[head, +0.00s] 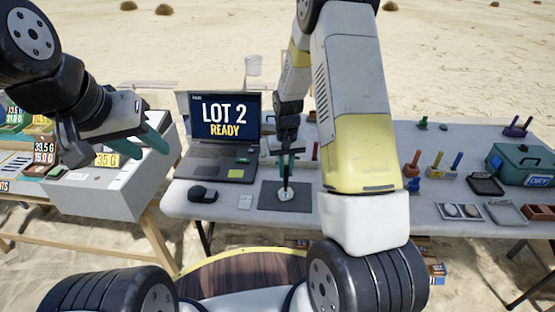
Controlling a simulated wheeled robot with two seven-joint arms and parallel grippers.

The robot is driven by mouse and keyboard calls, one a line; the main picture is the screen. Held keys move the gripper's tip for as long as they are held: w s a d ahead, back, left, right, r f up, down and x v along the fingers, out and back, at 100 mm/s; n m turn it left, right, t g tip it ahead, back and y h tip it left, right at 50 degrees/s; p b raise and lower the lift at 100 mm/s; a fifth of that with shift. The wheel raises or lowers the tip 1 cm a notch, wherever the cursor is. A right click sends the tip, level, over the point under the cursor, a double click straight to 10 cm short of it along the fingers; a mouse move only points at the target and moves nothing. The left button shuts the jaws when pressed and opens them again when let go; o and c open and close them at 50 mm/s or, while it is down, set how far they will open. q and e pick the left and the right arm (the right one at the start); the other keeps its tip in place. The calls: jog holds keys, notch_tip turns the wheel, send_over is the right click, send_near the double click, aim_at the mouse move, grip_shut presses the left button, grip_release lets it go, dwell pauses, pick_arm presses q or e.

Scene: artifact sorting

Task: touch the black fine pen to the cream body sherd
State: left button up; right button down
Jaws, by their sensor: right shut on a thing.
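The cream body sherd (285,196) lies on a dark square mat (268,202) on the table, in front of the laptop. My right gripper (286,165) is directly above it, pointing down and shut on a thin upright thing, which I take to be the black fine pen. The pen's lower end reaches down to the sherd. At this size I cannot tell whether its tip touches the sherd or stops just above. My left gripper (112,150) is at the left, over the grey box, with its fingers apart and nothing seen between them.
A laptop (218,140) reading "LOT 2 READY" stands behind the mat. A dark mouse-like object (203,194) lies left of the mat. A grey box (110,190) is at the left. Coloured pens in holders, small trays and a teal case (520,162) stand at the right.

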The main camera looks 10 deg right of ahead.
jog(key=shift+r, duration=2.95)
